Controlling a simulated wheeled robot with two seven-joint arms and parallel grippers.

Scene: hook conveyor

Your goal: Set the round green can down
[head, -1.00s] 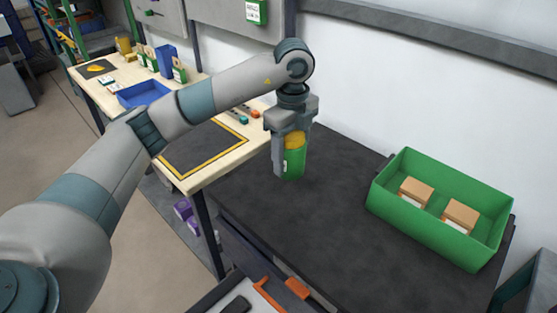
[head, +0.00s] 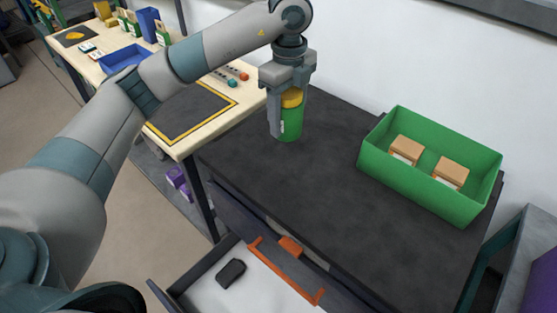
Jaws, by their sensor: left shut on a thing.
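The round green can (head: 291,124) has a yellow top and stands upright at the back left of the dark tabletop (head: 310,200). My left gripper (head: 288,118) points down from above with its fingers around the can, shut on it. The near finger hides part of the can's left side. The can's base looks at or very near the tabletop; I cannot tell for sure whether it touches. My right gripper is not in view.
A green bin (head: 420,185) with two brown boxes stands on the right of the dark table. An open drawer (head: 235,285) with an orange handle and a black item is below the front. A wooden table (head: 190,150) adjoins at left. The table's middle is clear.

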